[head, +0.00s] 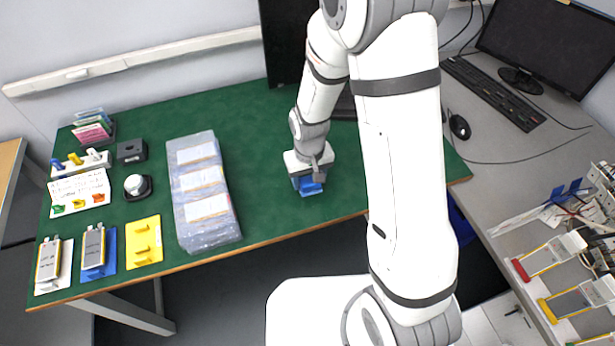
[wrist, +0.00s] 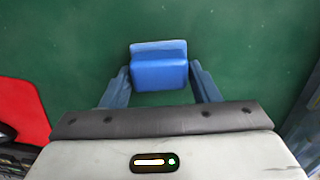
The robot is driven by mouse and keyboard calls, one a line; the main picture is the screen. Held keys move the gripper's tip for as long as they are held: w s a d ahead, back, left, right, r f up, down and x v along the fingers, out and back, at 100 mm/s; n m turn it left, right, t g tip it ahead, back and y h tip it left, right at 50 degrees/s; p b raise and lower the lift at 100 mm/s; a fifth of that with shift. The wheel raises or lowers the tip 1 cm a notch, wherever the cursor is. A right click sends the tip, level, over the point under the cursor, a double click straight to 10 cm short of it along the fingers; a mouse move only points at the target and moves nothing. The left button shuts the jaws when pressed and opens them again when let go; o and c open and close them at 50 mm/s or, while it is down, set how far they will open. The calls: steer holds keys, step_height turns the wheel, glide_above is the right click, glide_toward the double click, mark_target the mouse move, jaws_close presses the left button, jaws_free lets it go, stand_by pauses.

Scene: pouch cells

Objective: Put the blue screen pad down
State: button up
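The blue screen pad (wrist: 160,72) is a small block with a paler blue top strip, seen between my fingertips in the wrist view. In the head view the pad (head: 311,188) shows just below my gripper (head: 308,178), over the right part of the green table. My gripper (wrist: 160,78) points down, its two fingers lying close against the pad's left and right sides, so it appears shut on the pad. Whether the pad's underside touches the table is hard to tell.
The green table (head: 265,130) is bare around the pad. A clear bin with white labels (head: 205,225) stands to the left. Farther left are a yellow pad (head: 143,241), pouch cells (head: 94,247) and small fixtures. A red item (wrist: 22,108) shows left in the wrist view.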

mark_target(309, 178)
steer(key=o, duration=0.4)
steer(key=shift+r, duration=0.1)
step_height(309, 178, up, 12)
steer(key=s+d+r+m+t, duration=0.1)
steer(key=s+d+r, duration=0.3)
steer(key=s+d+r+m+t, duration=0.1)
steer(key=s+d+r, duration=0.3)
steer(key=s+r, duration=0.1)
steer(key=s+d+r+m+t, duration=0.1)
steer(key=s+d+r, duration=0.3)
steer(key=shift+s+d+r, duration=0.15)
steer(key=shift+d+r, duration=0.05)
